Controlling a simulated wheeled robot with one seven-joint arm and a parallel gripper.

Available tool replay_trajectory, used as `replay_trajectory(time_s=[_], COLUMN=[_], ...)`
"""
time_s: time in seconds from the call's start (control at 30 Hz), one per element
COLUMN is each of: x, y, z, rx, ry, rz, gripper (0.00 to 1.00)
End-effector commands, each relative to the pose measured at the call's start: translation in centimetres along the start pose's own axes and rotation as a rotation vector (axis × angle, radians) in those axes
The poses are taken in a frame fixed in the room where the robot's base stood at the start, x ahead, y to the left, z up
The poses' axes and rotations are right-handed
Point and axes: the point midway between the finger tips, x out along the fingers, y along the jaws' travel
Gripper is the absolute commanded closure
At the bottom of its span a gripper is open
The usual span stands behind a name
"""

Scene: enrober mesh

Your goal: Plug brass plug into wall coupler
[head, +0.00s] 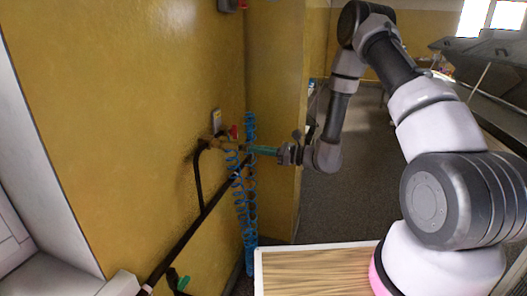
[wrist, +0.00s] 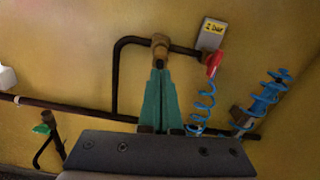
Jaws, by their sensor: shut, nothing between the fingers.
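A brass fitting (wrist: 160,42), which looks like the wall coupler, sits on a dark pipe bend on the yellow wall. It also shows in the head view (head: 217,146). My gripper (wrist: 160,72) is shut and empty; its green fingers point at the wall, their tips just below the fitting in the wrist view. In the head view my gripper (head: 251,149) overlaps the blue coiled hose (head: 240,205); I cannot tell whether they touch. The hose also shows in the wrist view (wrist: 204,102). I cannot make out the brass plug clearly in either view.
A red valve handle (wrist: 215,64) and a small label plate (wrist: 211,34) are right of the fitting. A second blue coil (wrist: 268,92) hangs farther right. A dark pipe (wrist: 75,108) runs along the wall. A green-handled valve (wrist: 41,129) is lower left. A wood-topped table (head: 315,272) stands below.

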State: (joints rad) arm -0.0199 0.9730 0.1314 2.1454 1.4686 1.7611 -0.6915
Motion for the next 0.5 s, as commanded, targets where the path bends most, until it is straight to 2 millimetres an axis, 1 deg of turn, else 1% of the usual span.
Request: replay_trajectory(time_s=[0.03, 0.1, 0.23, 0.33, 0.5], x=[0.7, 1.5, 2.6, 3.1, 3.3], y=[0.1, 0.1, 0.0, 0.0, 0.0], z=[0.0, 0.0, 0.0, 0.0, 0.0], rx=[-0.001, -0.001, -0.001, 0.001, 0.001], ry=[0.000, 0.000, 0.000, 0.000, 0.001], rz=[0.003, 0.003, 0.001, 0.001, 0.000], gripper=[1.00, 1.00, 1.00, 1.00, 1.00])
